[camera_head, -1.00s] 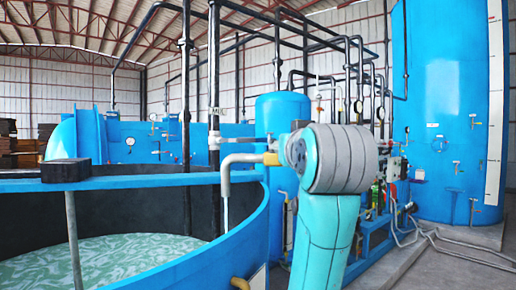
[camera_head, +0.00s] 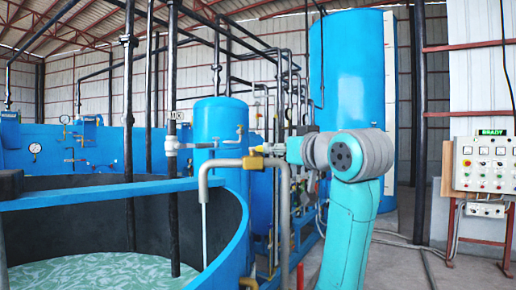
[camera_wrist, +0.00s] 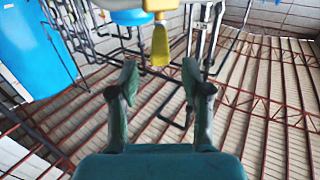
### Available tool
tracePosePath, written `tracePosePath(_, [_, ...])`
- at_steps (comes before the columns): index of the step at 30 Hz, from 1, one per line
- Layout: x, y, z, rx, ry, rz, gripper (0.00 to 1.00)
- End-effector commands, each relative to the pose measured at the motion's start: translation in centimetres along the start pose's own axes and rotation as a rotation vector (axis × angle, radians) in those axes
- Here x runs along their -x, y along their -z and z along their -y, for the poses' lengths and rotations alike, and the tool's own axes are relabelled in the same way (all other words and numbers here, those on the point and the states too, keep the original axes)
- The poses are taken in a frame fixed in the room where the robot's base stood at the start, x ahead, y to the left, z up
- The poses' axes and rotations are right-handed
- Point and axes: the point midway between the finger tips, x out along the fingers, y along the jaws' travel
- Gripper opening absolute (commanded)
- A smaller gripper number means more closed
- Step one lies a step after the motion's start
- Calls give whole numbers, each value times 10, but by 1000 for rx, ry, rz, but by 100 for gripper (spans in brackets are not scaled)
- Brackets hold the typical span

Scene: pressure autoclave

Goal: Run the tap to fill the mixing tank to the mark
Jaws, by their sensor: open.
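The mixing tank (camera_head: 232,225) is a large round blue vessel at lower left in the head view, with pale green, swirling liquid (camera_head: 95,272) inside. A grey bent tap spout (camera_head: 212,168) reaches over its rim. A thin pale streak like water (camera_head: 204,230) hangs from the spout into the tank. The tap's yellow handle (camera_head: 254,150) is close to my gripper (camera_head: 274,149); it also shows in the wrist view (camera_wrist: 160,45). There my gripper (camera_wrist: 160,76) is open and empty, its fingertips either side of and short of the handle. I cannot make out the fill mark.
A control panel (camera_head: 484,165) stands on a red frame at right. A smaller blue tank (camera_head: 220,125) and dark pipes (camera_head: 130,120) stand behind the tap. A tall blue tank (camera_head: 350,75) is farther back. Hoses (camera_head: 415,245) lie on the floor right of my arm.

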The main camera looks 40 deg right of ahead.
Motion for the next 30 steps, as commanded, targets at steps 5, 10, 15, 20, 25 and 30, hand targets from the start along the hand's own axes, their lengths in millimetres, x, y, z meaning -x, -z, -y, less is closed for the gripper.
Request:
tracePosePath(5, [-32,-1,1,-2,2,3,48])
tracePosePath(10, [-61,-1,1,-1,2,2,48])
tracePosePath(15, [-80,0,1,-1,1,1,48])
tracePosePath(20, [-88,0,1,0,0,0,48])
tracePosePath(25, [-89,0,1,0,0,0,48])
tracePosePath(30, [-89,0,1,0,0,0,33])
